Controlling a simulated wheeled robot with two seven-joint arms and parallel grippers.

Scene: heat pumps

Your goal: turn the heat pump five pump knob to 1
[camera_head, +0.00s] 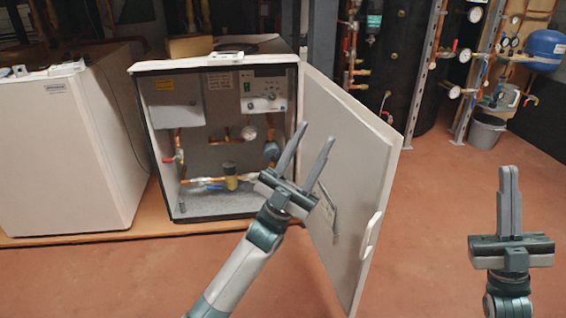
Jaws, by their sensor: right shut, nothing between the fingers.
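The open heat pump cabinet (165,68) stands left of centre, its door (350,130) swung out to the right. Inside at the upper right is a white control panel (263,84) with small knobs; their labels and settings are too small to read. A dark round part (271,150), perhaps the pump, sits on the pipes below, close behind my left gripper's fingers in the picture. My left gripper (317,131) is open and empty, in front of the cabinet's right edge and the door. My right gripper (509,170) is shut and empty, pointing up, well right of the door.
A closed white unit (60,150) stands left of the cabinet. Pipes, a gauge (248,132) and a red-handled valve (170,159) are inside the cabinet. A blue tank (543,50) and grey bucket (486,131) are at the back right. Red floor is clear between door and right gripper.

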